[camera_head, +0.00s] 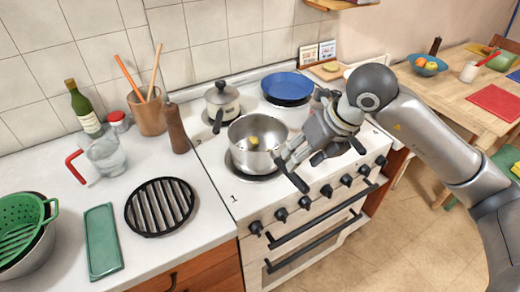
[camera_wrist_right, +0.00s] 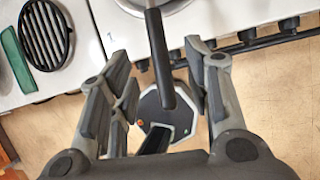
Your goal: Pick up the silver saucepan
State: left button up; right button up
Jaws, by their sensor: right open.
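The silver saucepan (camera_head: 243,158) stands on the front left burner of the white stove, with a small yellow thing inside. Its black handle (camera_head: 291,177) points toward the stove's front edge. My right gripper (camera_head: 300,160) is open at the saucepan's right side, by the handle. In the right wrist view the handle (camera_wrist_right: 158,58) runs between the spread fingers of my right gripper (camera_wrist_right: 160,65), with gaps on both sides. Only a bit of the pan (camera_wrist_right: 172,5) shows there, at the top edge. My left gripper is not in view.
A lidded pot (camera_head: 222,102) and a blue pan (camera_head: 287,86) stand on the back burners. A pepper mill (camera_head: 176,130), black trivet (camera_head: 159,205) and measuring jug (camera_head: 105,157) are on the left counter. Knobs and an oven bar (camera_head: 320,217) line the stove front.

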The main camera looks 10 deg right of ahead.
aim_at(286, 171)
jog(key=x, duration=0.3)
jog(key=shift+a+f, duration=0.1)
jog(key=p+x, duration=0.2)
jog(key=x, duration=0.2)
jog(key=shift+w+a+f+p, duration=0.15)
jog(key=shift+w+f+p, duration=0.15)
jog(key=shift+w+f, duration=0.1)
jog(key=shift+f, duration=0.2)
grip_shut()
jog(key=shift+w+r, duration=0.1)
jog(key=shift+r, duration=0.1)
